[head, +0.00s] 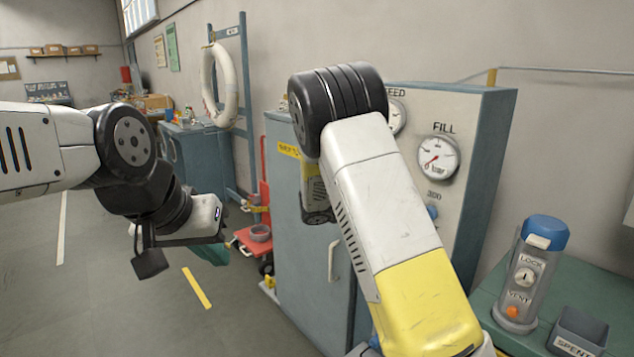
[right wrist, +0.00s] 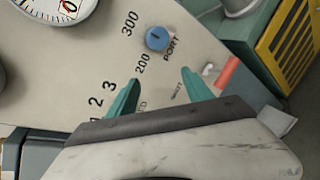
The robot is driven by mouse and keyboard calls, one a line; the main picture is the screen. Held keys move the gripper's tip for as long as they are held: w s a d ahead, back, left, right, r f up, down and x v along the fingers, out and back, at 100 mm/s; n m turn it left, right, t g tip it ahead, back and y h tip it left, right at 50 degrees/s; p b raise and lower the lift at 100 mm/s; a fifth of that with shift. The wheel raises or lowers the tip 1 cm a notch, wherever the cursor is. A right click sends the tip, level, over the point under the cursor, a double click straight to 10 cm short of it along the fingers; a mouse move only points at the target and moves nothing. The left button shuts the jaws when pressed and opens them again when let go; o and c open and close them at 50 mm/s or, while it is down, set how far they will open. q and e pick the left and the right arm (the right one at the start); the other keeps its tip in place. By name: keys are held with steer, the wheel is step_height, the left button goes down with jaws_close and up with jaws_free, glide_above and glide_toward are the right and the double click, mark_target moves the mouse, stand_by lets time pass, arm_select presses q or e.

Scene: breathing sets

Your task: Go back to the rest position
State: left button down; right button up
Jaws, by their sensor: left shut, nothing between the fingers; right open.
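I cannot tell the exact gap to the panel.
The blue cabinet (head: 300,250) with the FILL gauge (head: 437,158) stands close behind my right arm. A green bench (head: 490,295) at right holds a blue-capped cylinder (head: 531,270) and a SPENT bin (head: 578,332). A red hand truck (head: 262,215) stands left of the cabinet. Floor at left is clear.

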steer(key=s+d+r+m+g+y, duration=0.15)
steer(key=s+m+y, duration=0.25)
steer(key=s, duration=0.4)
steer(key=s+r+m+g+y, duration=0.1)
steer(key=s+m+g+y, duration=0.2)
steer(key=s, duration=0.6)
steer(key=s+a+r+m+t+y, duration=0.2)
steer(key=s+a+r+m+y, duration=0.1)
steer(key=s, duration=0.4)
steer(key=s+a+r+m+t+y, duration=0.3)
steer(key=s+a+r+y, duration=0.2)
steer(key=s+a, duration=0.2)
steer(key=shift+s+r, duration=0.3)
steer(key=shift+s, duration=0.25)
